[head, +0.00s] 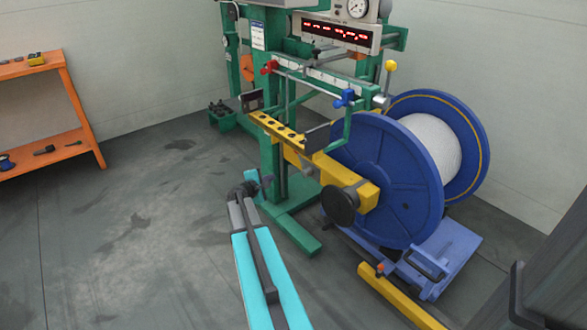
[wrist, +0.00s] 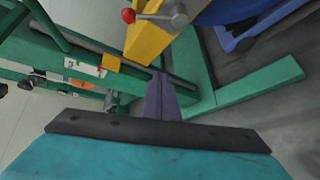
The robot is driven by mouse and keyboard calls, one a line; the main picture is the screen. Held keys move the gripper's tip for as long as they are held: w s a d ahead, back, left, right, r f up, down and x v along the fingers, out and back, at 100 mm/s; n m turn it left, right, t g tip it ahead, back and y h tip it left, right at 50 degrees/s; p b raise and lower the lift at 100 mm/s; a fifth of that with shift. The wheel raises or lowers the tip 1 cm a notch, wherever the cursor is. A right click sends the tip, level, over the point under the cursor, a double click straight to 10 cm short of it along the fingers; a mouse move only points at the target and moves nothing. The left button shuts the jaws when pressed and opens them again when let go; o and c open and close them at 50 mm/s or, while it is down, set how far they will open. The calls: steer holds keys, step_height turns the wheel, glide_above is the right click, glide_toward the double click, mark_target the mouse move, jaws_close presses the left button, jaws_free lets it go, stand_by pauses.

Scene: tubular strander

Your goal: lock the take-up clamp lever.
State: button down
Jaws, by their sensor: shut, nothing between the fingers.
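A short lever with a red ball (wrist: 128,15) and a grey rod shows at the top of the wrist view, by the end of a yellow block (wrist: 150,38). I cannot tell for certain that it is the take-up clamp lever. I cannot make out this lever in the head view, where a yellow arm (head: 368,194) with a black disc (head: 340,206) stands beside the blue reel (head: 385,170). My gripper (head: 268,182) is shut and empty, left of the yellow arm and apart from it. Its closed fingers (wrist: 160,98) point toward the green frame in the wrist view.
The green machine frame (head: 270,165) stands close past my gripper, with its foot (head: 292,232) on the floor. A blue base (head: 440,255) and yellow floor bar (head: 398,298) lie at right. An orange shelf (head: 85,125) stands at left. Floor between is clear.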

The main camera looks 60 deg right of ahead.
steer(key=shift+n+h, duration=0.4)
steer(key=shift+h, duration=0.1)
steer(key=d+r, duration=0.2)
steer(key=d, duration=0.1)
steer(key=d+r+b, duration=0.1)
steer(key=d, duration=0.1)
steer(key=shift+s, duration=0.35)
steer(key=shift+d+f, duration=0.1)
steer(key=shift+b+x, duration=0.95)
steer(key=shift+x, duration=3.9)
steer(key=shift+s+r+b, duration=0.2)
steer(key=shift+s+r, duration=0.3)
steer(key=shift+s, duration=0.3)
steer(key=shift+s+r+b, duration=0.15)
steer(key=shift+s+r, duration=0.4)
steer(key=shift+s, duration=0.3)
